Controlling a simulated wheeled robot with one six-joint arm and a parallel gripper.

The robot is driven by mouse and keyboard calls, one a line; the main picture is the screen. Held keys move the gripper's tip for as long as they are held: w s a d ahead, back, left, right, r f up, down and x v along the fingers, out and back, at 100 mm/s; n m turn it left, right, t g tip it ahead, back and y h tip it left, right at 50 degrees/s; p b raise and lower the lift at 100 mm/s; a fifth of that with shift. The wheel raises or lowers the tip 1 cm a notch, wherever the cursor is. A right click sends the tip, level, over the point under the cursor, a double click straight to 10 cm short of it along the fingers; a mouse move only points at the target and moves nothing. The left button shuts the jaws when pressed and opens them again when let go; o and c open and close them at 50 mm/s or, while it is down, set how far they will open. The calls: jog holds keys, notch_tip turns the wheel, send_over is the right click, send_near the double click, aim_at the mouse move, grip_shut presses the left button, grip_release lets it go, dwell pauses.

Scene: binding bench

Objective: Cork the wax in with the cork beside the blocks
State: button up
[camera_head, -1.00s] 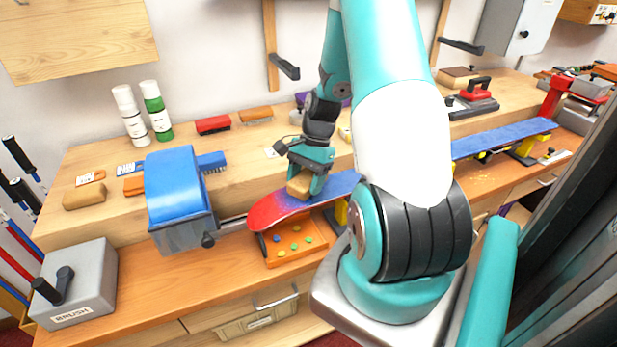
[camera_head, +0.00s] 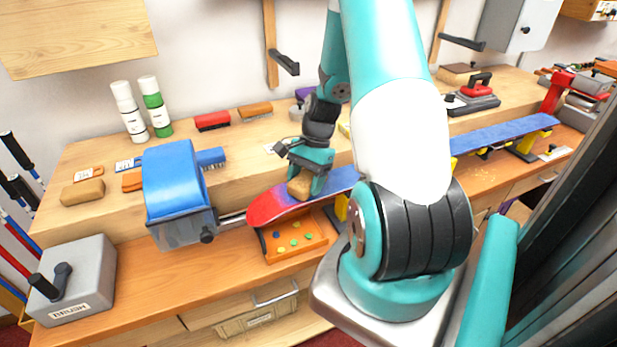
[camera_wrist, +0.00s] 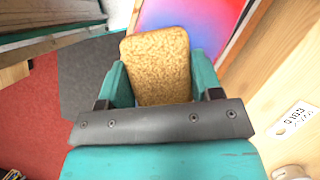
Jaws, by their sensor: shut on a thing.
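My gripper (camera_head: 303,184) is shut on a tan cork block (camera_head: 299,190). In the wrist view the cork (camera_wrist: 158,62) sits between the two teal fingers of my gripper (camera_wrist: 160,82), its speckled face in plain sight. The cork is at the red and blue board (camera_head: 268,207), over its near part behind the red tip. I cannot tell whether it touches the board. The board also shows past the cork in the wrist view (camera_wrist: 205,22).
Another tan block (camera_head: 82,192) lies on the left of the raised shelf. A blue-covered device (camera_head: 175,185) stands left of the board's tip. An orange tray (camera_head: 317,238) with coloured pieces sits below the board. A grey brush box (camera_head: 75,280) stands front left. The front bench between is clear.

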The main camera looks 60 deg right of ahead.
jog(key=shift+w+a+p, duration=0.25)
jog(key=shift+w+a, duration=0.15)
jog(key=shift+a, duration=0.25)
jog(key=shift+w+a+p, duration=0.25)
jog(key=shift+w+a, duration=0.1)
jog(key=shift+a, duration=0.25)
jog(key=shift+w+a+f+p, duration=0.1)
jog(key=shift+w+a, duration=0.25)
jog(key=shift+a, duration=0.2)
jog(key=shift+w+a+r+p, duration=0.15)
jog(key=shift+w+a, duration=0.25)
jog(key=shift+a, duration=0.2)
jog(key=shift+w+a+f+p, duration=0.15)
jog(key=shift+w+a, duration=0.2)
jog(key=shift+a, duration=0.2)
jog(key=shift+s+d+p, duration=0.25)
jog(key=shift+s+d, duration=0.4)
jog(key=shift+d, duration=0.35)
jog(key=shift+s+d+p, duration=0.2)
jog(key=shift+s+d, duration=0.4)
jog(key=shift+d, duration=0.4)
jog(key=shift+s+d+p, duration=0.25)
jog(key=shift+s+d, duration=0.4)
jog(key=shift+d, duration=0.35)
notch_tip(320, 180, up, 6)
jog(key=p, duration=0.5)
